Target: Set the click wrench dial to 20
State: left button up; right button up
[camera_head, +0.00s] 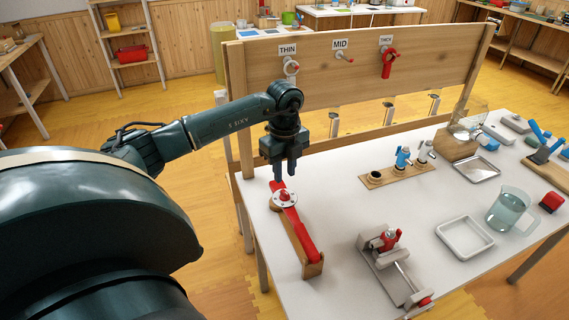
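The click wrench (299,236) is a long red tool lying on a wooden cradle (313,268) at the left end of the white table. Its dial (284,199) is a pale disc with a red knob at the far end of the tool; its marks are too small to read. My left gripper (284,179) points down close above the dial, at its far side. Its two dark fingers are a little apart, with nothing seen held between them. Whether the fingertips touch the wrench is unclear. My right gripper is out of view.
A wooden board (350,72) with taps labelled THIN, MID and THICK stands behind the table. A grey clamp-like device (393,272) with red parts stands right of the wrench. A wooden rack (398,175), white tray (465,238) and clear jug (508,208) stand farther right. Bare table lies between.

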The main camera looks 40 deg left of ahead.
aim_at(285, 192)
pick_arm(q)
notch_tip(285, 192, down, 3)
jog(key=shift+r+b, duration=0.15)
jog(key=shift+b, duration=0.6)
notch_tip(285, 192, down, 3)
jog(key=shift+r+b, duration=0.2)
jog(key=shift+b, duration=0.85)
jog(key=shift+f, duration=0.1)
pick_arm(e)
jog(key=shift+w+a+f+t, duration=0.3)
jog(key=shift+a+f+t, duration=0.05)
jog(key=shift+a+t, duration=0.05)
pick_arm(q)
jog(key=shift+f, duration=0.1)
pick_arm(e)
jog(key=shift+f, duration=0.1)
pick_arm(q)
jog(key=shift+c, duration=0.5)
